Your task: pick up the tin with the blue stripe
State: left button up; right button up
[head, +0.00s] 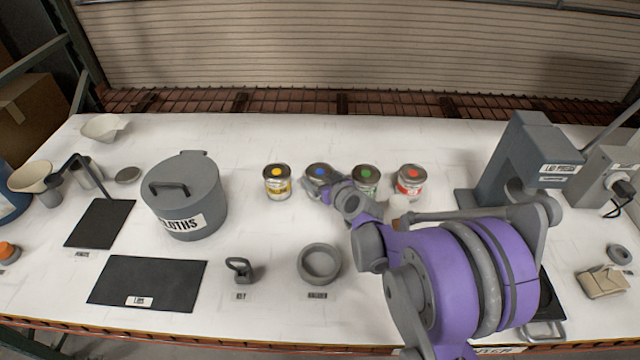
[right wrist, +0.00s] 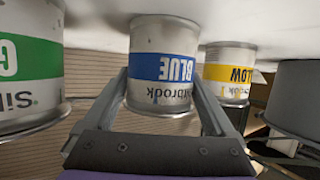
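The tin with the blue stripe (right wrist: 162,66) stands upright on the table in a row of tins; the right wrist view shows it upside down. In the head view, this tin (head: 319,171) is partly hidden by my right gripper (head: 337,188). The two fingers of my right gripper (right wrist: 160,88) lie on either side of the tin, close against its sides. I cannot tell whether they press on it. My left gripper is not in view.
The yellow tin (head: 277,184) stands left of the blue one. The green tin (head: 367,177) is close on its right, with the red tin (head: 411,181) beyond. A grey lidded pot (head: 190,190) stands further left. The table front between the pot and my right arm holds a grey ring (head: 320,263).

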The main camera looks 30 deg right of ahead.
jog(key=c, duration=1)
jog(key=shift+c, duration=0.2)
jog(key=shift+r, duration=0.2)
jog(key=shift+r+p, duration=0.75)
jog(key=shift+r, duration=3.75)
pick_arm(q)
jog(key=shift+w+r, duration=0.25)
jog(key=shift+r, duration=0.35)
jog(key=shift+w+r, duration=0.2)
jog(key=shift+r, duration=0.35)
pick_arm(e)
jog(key=shift+s, duration=0.1)
